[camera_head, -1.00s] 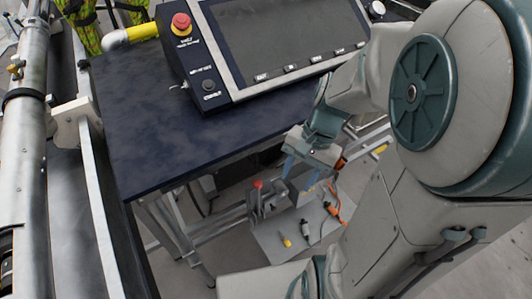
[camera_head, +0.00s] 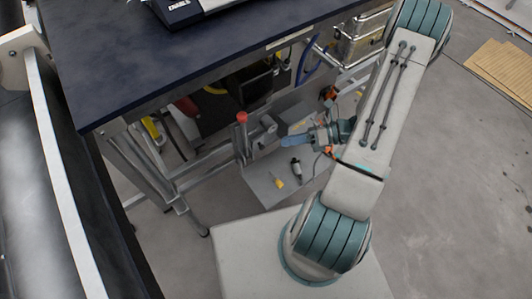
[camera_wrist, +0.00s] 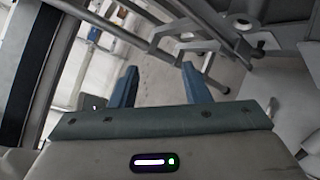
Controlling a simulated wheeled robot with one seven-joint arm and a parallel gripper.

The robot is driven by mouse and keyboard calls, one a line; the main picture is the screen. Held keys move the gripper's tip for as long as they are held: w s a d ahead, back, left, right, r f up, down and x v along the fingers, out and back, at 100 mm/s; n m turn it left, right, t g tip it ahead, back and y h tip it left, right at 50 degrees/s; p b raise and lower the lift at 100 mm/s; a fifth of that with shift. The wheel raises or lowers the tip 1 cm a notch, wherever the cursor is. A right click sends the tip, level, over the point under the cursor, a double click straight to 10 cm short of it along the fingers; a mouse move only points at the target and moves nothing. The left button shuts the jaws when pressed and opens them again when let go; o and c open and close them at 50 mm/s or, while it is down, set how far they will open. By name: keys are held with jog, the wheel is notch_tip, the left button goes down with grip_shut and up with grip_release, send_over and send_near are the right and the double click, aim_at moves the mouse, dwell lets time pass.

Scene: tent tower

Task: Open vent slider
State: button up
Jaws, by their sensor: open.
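My gripper (camera_head: 288,141) is low under the dark table, with its blue fingers pointing left. In the wrist view its two fingers (camera_wrist: 160,84) are apart with nothing between them. A red knob (camera_head: 241,118) tops a grey upright lever to the left of the fingertips, apart from them. I cannot tell whether this lever belongs to the vent slider; no part is clearly recognisable as the slider. The wrist view shows grey metal bars and brackets (camera_wrist: 265,42) at upper right, beyond the fingers, and bare floor between the fingers.
The dark blue table (camera_head: 150,50) overhangs the space at upper left. Metal cases (camera_head: 360,38) stand behind. The floor at right (camera_head: 460,180) is open.

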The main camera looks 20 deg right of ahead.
aim_at(264, 148)
jog(key=s+d+f+m+t+h+b, duration=0.1)
jog(key=d+f+m+t+h+b, duration=0.25)
jog(key=f+m+t, duration=1)
jog(key=w+a+f+g, duration=0.1)
jog(key=w+a, duration=0.2)
jog(key=w+a+f+m+g+b, duration=0.1)
jog(key=w+a, duration=0.2)
jog(key=w+a+f+g+b, duration=0.1)
jog(key=w+a+f, duration=0.1)
jog(key=w, duration=0.2)
jog(key=shift+a+f+g+y, duration=0.1)
jog(key=shift+a+g+y, duration=0.15)
jog(key=shift+a+y, duration=0.15)
